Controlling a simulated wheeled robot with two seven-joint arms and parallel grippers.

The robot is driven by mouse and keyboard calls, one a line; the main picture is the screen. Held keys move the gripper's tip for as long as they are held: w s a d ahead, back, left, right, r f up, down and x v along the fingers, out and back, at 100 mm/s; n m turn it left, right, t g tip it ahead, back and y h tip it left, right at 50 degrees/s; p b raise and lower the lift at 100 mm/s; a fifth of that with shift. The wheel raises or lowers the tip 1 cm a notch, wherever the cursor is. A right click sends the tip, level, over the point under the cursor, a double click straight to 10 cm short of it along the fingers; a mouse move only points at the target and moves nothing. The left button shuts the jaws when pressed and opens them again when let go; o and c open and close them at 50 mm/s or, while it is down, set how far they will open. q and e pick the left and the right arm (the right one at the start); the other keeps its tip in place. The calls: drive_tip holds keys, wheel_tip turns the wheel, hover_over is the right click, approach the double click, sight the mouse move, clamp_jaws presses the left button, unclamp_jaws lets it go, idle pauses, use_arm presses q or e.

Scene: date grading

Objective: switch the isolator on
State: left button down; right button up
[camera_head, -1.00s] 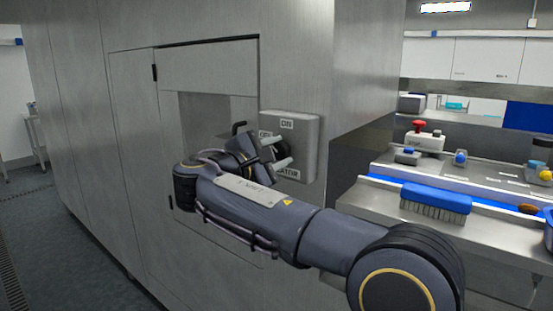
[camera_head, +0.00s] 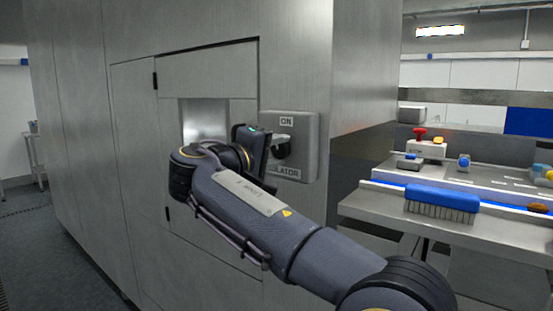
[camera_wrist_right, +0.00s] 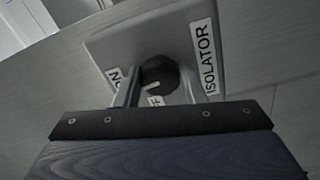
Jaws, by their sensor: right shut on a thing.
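The isolator (camera_head: 309,150) is a grey square plate on the steel cabinet wall, with an ON label at its top and a partly hidden ISOLATOR label at its bottom. Its black round knob (camera_head: 281,148) is partly covered in the head view. In the right wrist view the knob (camera_wrist_right: 160,74) sits between my two fingers, its short white mark near the partly hidden OFF label. My right gripper (camera_head: 281,143) is shut on the knob; it also shows in the right wrist view (camera_wrist_right: 159,86). My left gripper is out of view.
A steel bench (camera_head: 400,207) stands to the right with a blue brush (camera_head: 440,198) and a small box with a red button (camera_head: 420,134). The cabinet has a window opening (camera_head: 204,121) left of the isolator. Open floor (camera_head: 60,250) lies at the left.

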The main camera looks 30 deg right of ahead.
drive_tip(key=shift+m, duration=0.5)
drive_tip(key=o, duration=1)
drive_tip(key=b+v, duration=0.1)
drive_tip(key=v, duration=0.6)
drive_tip(key=shift+s+a, duration=0.1)
drive_tip(key=shift+a, duration=0.25)
drive_tip(key=shift+f, duration=0.1)
